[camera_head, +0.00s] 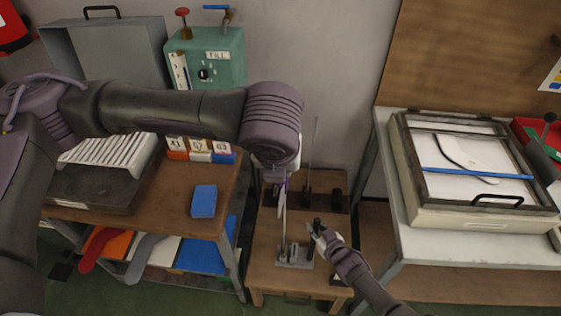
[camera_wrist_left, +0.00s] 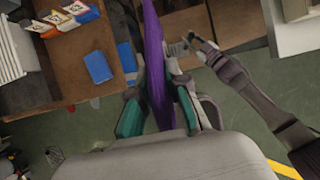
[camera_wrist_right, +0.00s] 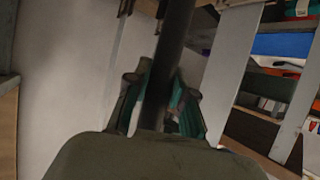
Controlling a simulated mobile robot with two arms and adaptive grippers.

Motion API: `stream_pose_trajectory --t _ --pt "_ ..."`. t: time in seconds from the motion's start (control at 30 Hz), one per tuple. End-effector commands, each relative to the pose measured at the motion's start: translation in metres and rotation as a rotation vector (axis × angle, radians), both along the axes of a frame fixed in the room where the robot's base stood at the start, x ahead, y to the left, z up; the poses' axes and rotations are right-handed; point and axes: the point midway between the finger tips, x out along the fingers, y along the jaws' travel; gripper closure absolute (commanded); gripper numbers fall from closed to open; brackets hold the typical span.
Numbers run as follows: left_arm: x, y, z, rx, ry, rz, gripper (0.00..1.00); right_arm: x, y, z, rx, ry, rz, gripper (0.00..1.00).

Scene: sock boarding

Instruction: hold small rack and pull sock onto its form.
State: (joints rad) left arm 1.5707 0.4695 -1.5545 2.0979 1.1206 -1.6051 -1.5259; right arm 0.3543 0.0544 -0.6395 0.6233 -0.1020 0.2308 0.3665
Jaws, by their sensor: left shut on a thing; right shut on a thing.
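The small rack (camera_head: 294,256) has a grey metal base on the low wooden stand, with a thin pale upright form (camera_head: 282,222) above it. My right gripper (camera_head: 318,229) is at the right of the rack and shut on a dark post (camera_wrist_right: 175,60), which runs between its fingers in the right wrist view. My left gripper (camera_wrist_left: 160,98) is shut on the purple sock (camera_wrist_left: 155,55). In the head view the left forearm and wrist hide most of this gripper and the sock above the form. I cannot tell how far the sock is around the form.
A wooden bench (camera_head: 225,215) at the left holds a blue block (camera_head: 204,201) and numbered boxes (camera_head: 200,150). A teal FILL machine (camera_head: 215,60) stands behind. A white table (camera_head: 470,250) with a framed box (camera_head: 480,200) is at the right.

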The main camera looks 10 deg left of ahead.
Motion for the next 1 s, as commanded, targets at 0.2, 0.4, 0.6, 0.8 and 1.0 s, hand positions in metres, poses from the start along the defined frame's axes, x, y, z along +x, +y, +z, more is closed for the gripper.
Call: stream_pose_trajectory --t 0.2,0.4,0.6,0.8,1.0 --pt "0.0 0.0 -0.006 -0.001 0.0 0.0 1.0 0.0 0.0 0.0 0.0 0.0 0.0 0.96" --pt "0.0 0.0 -0.01 -0.001 0.0 0.0 1.0 0.0 0.0 0.0 0.0 0.0 0.0 0.96" --pt "0.0 0.0 -0.016 -0.001 0.0 0.0 1.0 0.0 0.0 0.0 0.0 0.0 0.0 0.96" --pt "0.0 0.0 -0.021 -0.001 0.0 0.0 1.0 0.0 0.0 0.0 0.0 0.0 0.0 0.96" --pt "0.0 0.0 -0.026 0.0 0.0 0.0 1.0 0.0 0.0 0.0 0.0 0.0 0.0 0.96"
